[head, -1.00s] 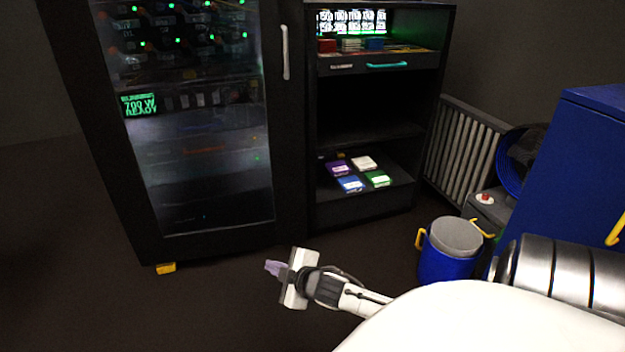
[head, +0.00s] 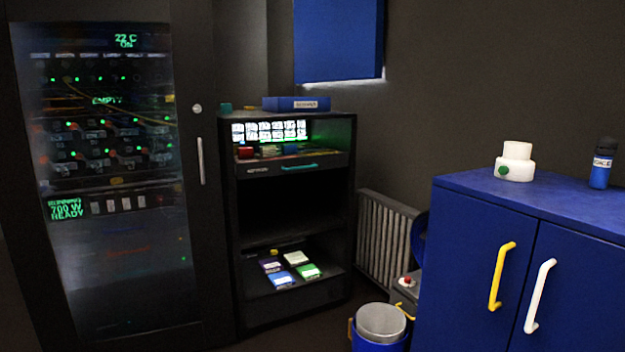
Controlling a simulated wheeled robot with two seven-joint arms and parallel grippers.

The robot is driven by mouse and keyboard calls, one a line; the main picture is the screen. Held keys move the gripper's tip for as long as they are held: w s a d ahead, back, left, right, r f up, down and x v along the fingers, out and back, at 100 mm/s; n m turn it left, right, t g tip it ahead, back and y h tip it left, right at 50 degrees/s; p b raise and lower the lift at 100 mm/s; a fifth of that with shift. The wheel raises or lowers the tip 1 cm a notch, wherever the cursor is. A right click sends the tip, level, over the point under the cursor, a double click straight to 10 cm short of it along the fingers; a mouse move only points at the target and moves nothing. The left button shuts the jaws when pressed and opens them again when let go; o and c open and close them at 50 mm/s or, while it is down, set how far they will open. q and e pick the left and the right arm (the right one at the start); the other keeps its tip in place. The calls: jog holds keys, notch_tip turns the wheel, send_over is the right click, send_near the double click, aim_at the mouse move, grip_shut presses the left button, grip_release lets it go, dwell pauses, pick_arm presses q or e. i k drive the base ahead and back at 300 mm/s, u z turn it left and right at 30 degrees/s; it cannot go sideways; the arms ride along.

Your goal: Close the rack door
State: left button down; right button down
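The rack (head: 20,230) is a tall black cabinet at the left of the head view. Its glass door (head: 115,180) lies in line with the rack front and looks shut or nearly so; I cannot tell whether it is latched. A pale vertical handle (head: 200,161) sits on the door's right side, with a round light knob (head: 197,108) above it. Lit green displays and equipment show through the glass. Neither of my grippers is in view.
A black shelf unit (head: 290,220) with a teal-handled drawer stands right of the rack. A blue cabinet (head: 475,260) fills the right, with a white jar (head: 515,163) and a blue bottle (head: 601,165) on top. A blue bucket (head: 380,330) and a radiator (head: 385,235) are between.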

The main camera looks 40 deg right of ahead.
aim_at(95, 221)
jog(key=z, duration=0.35)
jog(key=k, duration=0.65)
jog(key=z, duration=1.05)
jog(key=i, duration=1.5)
jog(key=u, duration=1.45)
jog(key=i, duration=0.7)
jog(key=u, duration=0.65)
